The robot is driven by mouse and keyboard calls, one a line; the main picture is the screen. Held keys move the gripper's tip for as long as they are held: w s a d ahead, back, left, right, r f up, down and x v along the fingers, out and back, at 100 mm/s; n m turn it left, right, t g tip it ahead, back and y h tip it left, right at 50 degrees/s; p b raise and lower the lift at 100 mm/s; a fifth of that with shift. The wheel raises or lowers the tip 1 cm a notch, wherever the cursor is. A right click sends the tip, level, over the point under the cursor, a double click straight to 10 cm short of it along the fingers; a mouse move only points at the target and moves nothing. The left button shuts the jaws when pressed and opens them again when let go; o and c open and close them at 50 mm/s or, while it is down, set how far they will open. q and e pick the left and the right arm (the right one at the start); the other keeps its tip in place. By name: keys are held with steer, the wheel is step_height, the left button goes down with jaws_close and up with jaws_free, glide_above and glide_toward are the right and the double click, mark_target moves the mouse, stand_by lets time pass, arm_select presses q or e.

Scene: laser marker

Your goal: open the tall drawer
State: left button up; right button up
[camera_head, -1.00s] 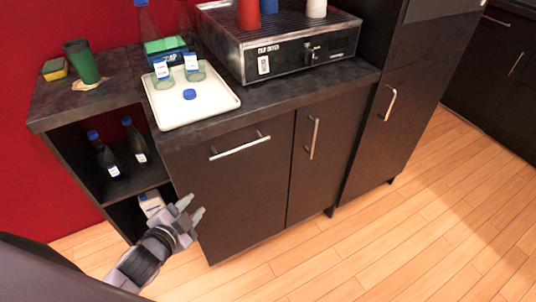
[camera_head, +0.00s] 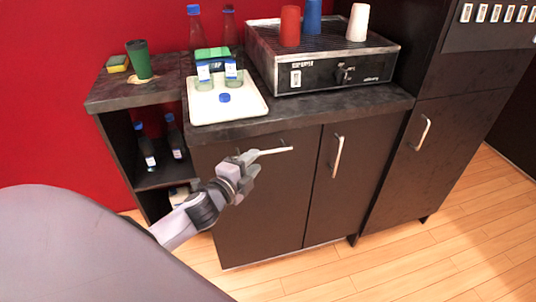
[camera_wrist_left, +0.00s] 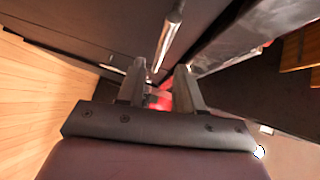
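The dark cabinet under the counter has a wide front panel (camera_head: 265,205) with a horizontal metal handle (camera_head: 272,151). Beside it, a narrower tall panel (camera_head: 350,180) has a near-vertical handle (camera_head: 337,157). Both fronts look shut. My left gripper (camera_head: 250,162) is in front of the wide panel, by the left end of its horizontal handle, and hides part of it. In the left wrist view, the two fingers (camera_wrist_left: 160,68) are apart with nothing between them, and a metal bar handle (camera_wrist_left: 170,35) lies just beyond the tips. My right gripper is not seen.
The counter holds a white tray (camera_head: 255,106) with bottles and a cup dryer (camera_head: 325,68) with cups on top. Open shelves with bottles (camera_head: 145,148) stand at left, and a tall cabinet (camera_head: 425,150) at right. Wooden floor (camera_head: 465,225) is clear in front.

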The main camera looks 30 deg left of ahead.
mark_target(263, 153)
arm_select(q)
steer(key=shift+w+a+f, duration=0.1)
steer(key=shift+w+f, duration=0.05)
steer(key=shift+w, duration=0.85)
steer(key=shift+w+a+f, duration=0.1)
steer(key=shift+w+f, duration=0.05)
steer(key=shift+w, duration=0.9)
steer(key=shift+w+f, duration=0.15)
steer(key=shift+w, duration=0.85)
jaws_close()
